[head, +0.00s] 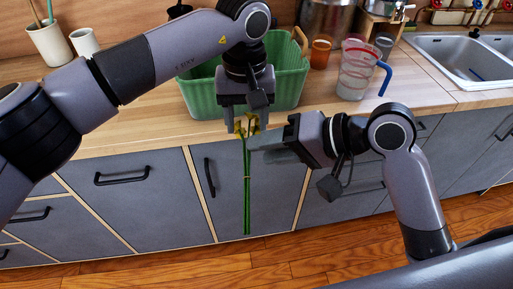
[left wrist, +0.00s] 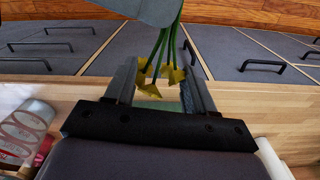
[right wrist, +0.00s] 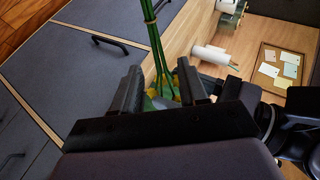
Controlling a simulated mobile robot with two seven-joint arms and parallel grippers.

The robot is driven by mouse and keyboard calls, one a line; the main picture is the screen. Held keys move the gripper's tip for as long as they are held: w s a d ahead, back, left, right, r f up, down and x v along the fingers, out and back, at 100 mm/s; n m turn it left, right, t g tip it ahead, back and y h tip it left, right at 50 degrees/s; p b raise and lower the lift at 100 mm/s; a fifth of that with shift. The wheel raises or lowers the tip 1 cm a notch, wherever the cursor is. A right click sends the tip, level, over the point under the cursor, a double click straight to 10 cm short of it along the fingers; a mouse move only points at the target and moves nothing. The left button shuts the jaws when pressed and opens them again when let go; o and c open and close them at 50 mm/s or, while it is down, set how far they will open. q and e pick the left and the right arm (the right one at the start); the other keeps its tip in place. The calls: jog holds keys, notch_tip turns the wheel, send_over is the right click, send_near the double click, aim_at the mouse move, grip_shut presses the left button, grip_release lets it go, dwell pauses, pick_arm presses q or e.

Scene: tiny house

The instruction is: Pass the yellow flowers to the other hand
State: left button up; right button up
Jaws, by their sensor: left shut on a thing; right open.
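The yellow flowers (head: 247,185) hang in front of the counter edge, heads up and long green stems pointing down. My left gripper (head: 244,124) comes from above and is shut on them near the heads; the yellow heads also show between its fingers in the left wrist view (left wrist: 166,72). My right gripper (head: 262,147) comes in from the right, just below the left one. It is open, and in the right wrist view the green stems (right wrist: 157,45) pass between or just beyond its fingers. Whether it touches them I cannot tell.
A green bin (head: 290,85) stands on the wooden counter (head: 150,120) behind my left gripper. A clear jug with a blue handle (head: 356,70) and an orange cup (head: 320,53) are right of it. Grey cabinets (head: 140,200) lie below; a sink (head: 465,58) is at far right.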

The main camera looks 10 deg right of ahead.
aim_at(249, 157)
jog(key=shift+x, duration=1.75)
grip_shut()
pick_arm(q)
jog(key=o, duration=1.1)
